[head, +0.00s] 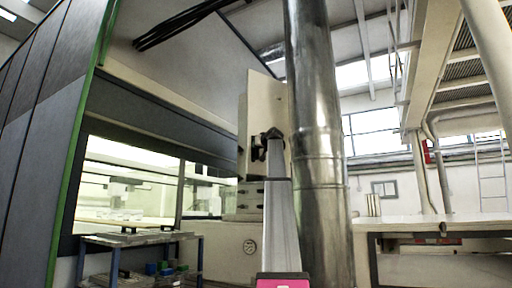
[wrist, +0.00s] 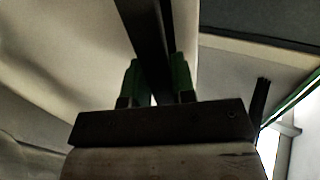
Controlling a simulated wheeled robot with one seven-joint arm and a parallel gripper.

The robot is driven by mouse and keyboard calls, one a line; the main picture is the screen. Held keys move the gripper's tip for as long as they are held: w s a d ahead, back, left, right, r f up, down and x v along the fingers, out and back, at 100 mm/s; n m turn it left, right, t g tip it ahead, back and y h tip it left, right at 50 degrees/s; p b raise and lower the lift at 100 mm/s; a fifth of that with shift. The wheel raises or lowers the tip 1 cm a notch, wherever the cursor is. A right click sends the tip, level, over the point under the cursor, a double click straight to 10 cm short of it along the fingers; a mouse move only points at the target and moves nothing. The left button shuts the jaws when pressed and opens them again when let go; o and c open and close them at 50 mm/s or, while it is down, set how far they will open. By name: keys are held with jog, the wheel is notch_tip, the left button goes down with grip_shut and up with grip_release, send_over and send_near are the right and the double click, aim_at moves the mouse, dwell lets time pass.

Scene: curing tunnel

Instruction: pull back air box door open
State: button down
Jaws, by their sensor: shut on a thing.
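The air box door appears to be the pale beige panel (head: 265,95) beside the large metal duct in the head view; how far open it stands I cannot tell. My gripper (head: 262,147) is up against the panel, partly hidden by my own arm. In the wrist view, the two green fingers of my gripper (wrist: 156,78) sit on either side of a dark bar (wrist: 143,20), which looks like the door's handle. The fingers are shut on it. A pale surface (wrist: 75,45) lies behind the bar.
The thick shiny duct (head: 318,150) stands immediately right of the panel. A grey tunnel wall with a green edge (head: 75,140) rises on the left. A blue-legged rack (head: 135,238) stands low at left, and a pale bench (head: 430,222) at right.

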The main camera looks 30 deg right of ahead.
jog(key=shift+d, duration=0.1)
jog(key=c, duration=1)
grip_release()
jog(key=shift+o, duration=0.2)
jog(key=shift+s, duration=0.1)
jog(key=s, duration=1)
jog(key=shift+s, duration=0.35)
